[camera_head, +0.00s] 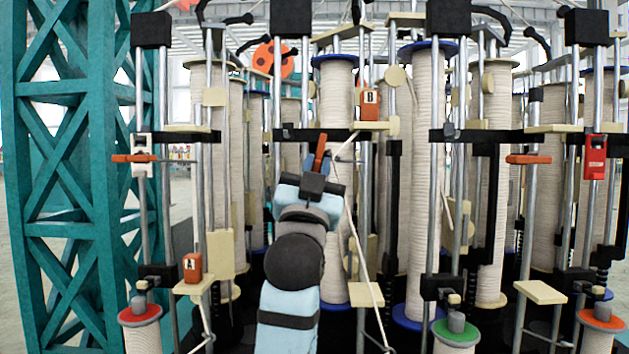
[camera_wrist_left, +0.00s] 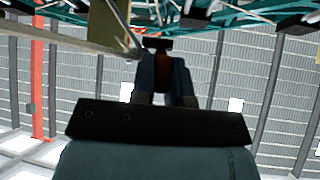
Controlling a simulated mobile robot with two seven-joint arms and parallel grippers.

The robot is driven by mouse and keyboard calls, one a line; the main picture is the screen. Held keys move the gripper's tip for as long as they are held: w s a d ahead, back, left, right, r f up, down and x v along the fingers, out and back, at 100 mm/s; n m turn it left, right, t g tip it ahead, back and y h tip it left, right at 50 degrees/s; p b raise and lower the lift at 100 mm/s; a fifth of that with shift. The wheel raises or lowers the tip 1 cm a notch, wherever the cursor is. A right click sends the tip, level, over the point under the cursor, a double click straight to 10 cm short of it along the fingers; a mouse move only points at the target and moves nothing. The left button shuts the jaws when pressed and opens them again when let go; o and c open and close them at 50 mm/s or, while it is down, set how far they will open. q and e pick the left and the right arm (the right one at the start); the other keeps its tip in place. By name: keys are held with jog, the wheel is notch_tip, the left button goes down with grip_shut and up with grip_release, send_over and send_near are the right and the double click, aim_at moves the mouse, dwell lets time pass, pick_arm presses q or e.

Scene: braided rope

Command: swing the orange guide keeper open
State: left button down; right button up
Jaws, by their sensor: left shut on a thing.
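My left gripper (camera_head: 318,170) reaches up in the middle of the head view, at the black crossbar of the second carrier from the left. It is shut on the orange guide keeper (camera_head: 320,150), whose upper part sticks up above the fingers, tilted slightly from upright. In the left wrist view, the keeper (camera_wrist_left: 163,73) shows as an orange patch between the two fingers (camera_wrist_left: 166,85). The fingers hide its lower part. A pale strand runs past the gripper. My right gripper is not in view.
Similar orange keepers lie level on the left carrier (camera_head: 135,158) and the right carrier (camera_head: 528,159). An orange block marked B (camera_head: 369,104) stands close to the right above the gripper. Tall rope spools (camera_head: 424,190) and metal rods crowd the area. A teal lattice frame (camera_head: 70,180) stands left.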

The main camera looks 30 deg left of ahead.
pick_arm(q)
jog(key=shift+n+y, duration=0.7)
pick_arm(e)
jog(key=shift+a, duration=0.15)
pick_arm(q)
jog(key=c, duration=1.1)
grip_release()
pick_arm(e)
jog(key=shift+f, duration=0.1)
